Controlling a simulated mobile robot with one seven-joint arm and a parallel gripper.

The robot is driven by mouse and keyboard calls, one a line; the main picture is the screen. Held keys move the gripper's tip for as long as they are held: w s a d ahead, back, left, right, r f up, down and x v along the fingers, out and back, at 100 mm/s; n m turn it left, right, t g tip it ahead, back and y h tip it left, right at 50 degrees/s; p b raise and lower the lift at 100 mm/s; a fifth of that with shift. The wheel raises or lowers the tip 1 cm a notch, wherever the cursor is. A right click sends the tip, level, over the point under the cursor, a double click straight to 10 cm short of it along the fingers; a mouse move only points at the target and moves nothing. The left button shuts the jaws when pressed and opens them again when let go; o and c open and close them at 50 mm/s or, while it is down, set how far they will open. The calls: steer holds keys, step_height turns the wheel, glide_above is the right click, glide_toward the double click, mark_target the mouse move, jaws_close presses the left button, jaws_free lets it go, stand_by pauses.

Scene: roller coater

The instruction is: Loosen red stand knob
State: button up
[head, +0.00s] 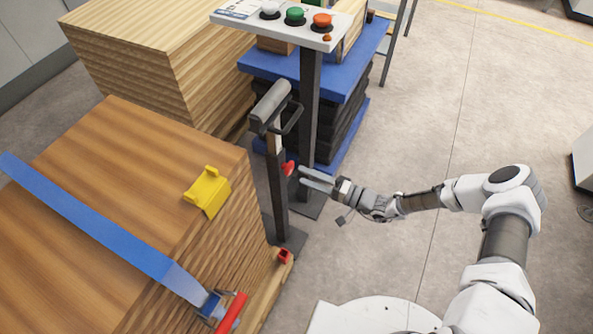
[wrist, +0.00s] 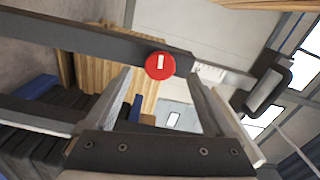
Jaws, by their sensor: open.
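The red stand knob (head: 288,168) sits on the dark upright post (head: 277,190) of a stand with a grey roller head (head: 270,106) on top. In the wrist view the red knob (wrist: 160,66) shows face-on as a round disc with a white mark, on the dark post (wrist: 100,42). My gripper (head: 302,178) is just right of the knob in the head view, pointing at it. In the wrist view my gripper's two fingers (wrist: 158,90) are spread apart, with the knob ahead between their tips. I see no contact with the knob.
A button panel (head: 285,18) on a dark post stands close behind. Wooden stacks (head: 100,190) fill the left, with a blue strap (head: 90,218), a yellow corner piece (head: 207,190) and a red-handled ratchet (head: 232,312). A blue lift table (head: 340,85) is behind.

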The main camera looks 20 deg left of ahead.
steer(key=s+d+p, duration=0.1)
steer(key=d, duration=1.1)
steer(key=shift+d, duration=0.35)
steer(key=s+d+r+n+g+h, duration=0.1)
steer(key=d+r+h, duration=0.25)
steer(key=r, duration=0.45)
steer(key=s+d+r+n+g+h, duration=0.1)
steer(key=s+d+r+g+h, duration=0.15)
steer(key=r+h, duration=0.45)
steer(key=s+d+r+n+g+h, duration=0.15)
steer(key=d+r, duration=0.25)
steer(key=r, duration=0.6)
steer(key=s+d+r+m+t+h, duration=0.2)
steer(key=s+d+r+t+h, duration=0.25)
steer(key=r, duration=0.45)
steer(key=s+d+r+m+t+h, duration=0.25)
steer(key=s+r+t, duration=0.25)
steer(key=s+r, duration=0.35)
step_height(320, 180, up, 14)
steer(key=y+p, duration=0.1)
steer(key=p, duration=1.3)
steer(key=shift+d+r, duration=0.15)
steer(key=shift+d, duration=0.2)
